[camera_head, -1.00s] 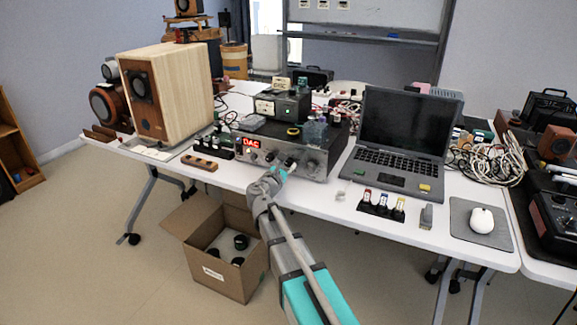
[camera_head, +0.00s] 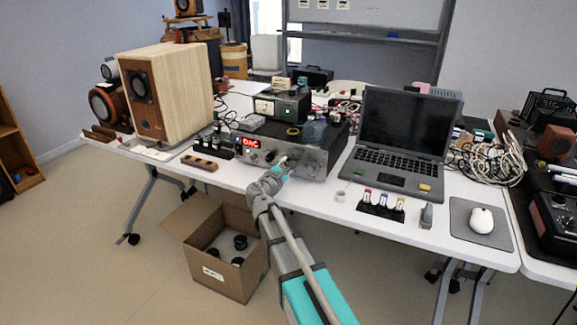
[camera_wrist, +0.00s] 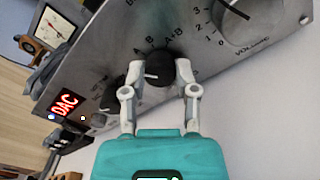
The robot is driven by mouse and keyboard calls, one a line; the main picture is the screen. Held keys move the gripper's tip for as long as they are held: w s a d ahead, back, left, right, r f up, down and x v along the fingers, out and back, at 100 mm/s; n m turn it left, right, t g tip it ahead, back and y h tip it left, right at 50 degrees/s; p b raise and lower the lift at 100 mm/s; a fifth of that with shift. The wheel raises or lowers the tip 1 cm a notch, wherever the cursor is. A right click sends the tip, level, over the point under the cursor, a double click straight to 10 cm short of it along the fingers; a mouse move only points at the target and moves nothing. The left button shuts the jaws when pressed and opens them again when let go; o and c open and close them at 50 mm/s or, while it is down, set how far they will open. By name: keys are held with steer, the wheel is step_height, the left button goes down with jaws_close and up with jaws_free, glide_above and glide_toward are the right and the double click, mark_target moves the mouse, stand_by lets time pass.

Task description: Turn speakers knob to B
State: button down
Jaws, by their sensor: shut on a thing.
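The black speakers knob (camera_wrist: 158,66) is on the silver front panel of the amplifier (camera_head: 315,163). In the wrist view, the letters A, B and A+B are printed around its upper side. A short pale mark shows on the knob's face; I cannot tell exactly which letter it points to. My gripper (camera_wrist: 159,72) has one grey finger on each side of the knob and is shut on it. In the head view my gripper (camera_head: 284,162) is at the amplifier's front, and the arm and gripper hide part of the knob area.
A volume knob (camera_wrist: 238,18) sits to the upper right on the panel, and a lit red DAC display (camera_wrist: 66,103) to the left. An open laptop (camera_head: 400,140) stands right of the amplifier, a wooden speaker (camera_head: 165,95) left. A cardboard box (camera_head: 220,280) is on the floor.

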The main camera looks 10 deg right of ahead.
steer(key=m, duration=0.5)
steer(key=shift+s+f+m, duration=0.1)
steer(key=shift+s+m, duration=0.1)
steer(key=shift+m, duration=0.2)
steer(key=m, duration=0.5)
steer(key=shift+m, duration=0.3)
steer(key=c, duration=0.5)
jaws_free()
steer(key=shift+c, duration=0.2)
steer(key=shift+o, duration=0.8)
steer(key=shift+w, duration=0.1)
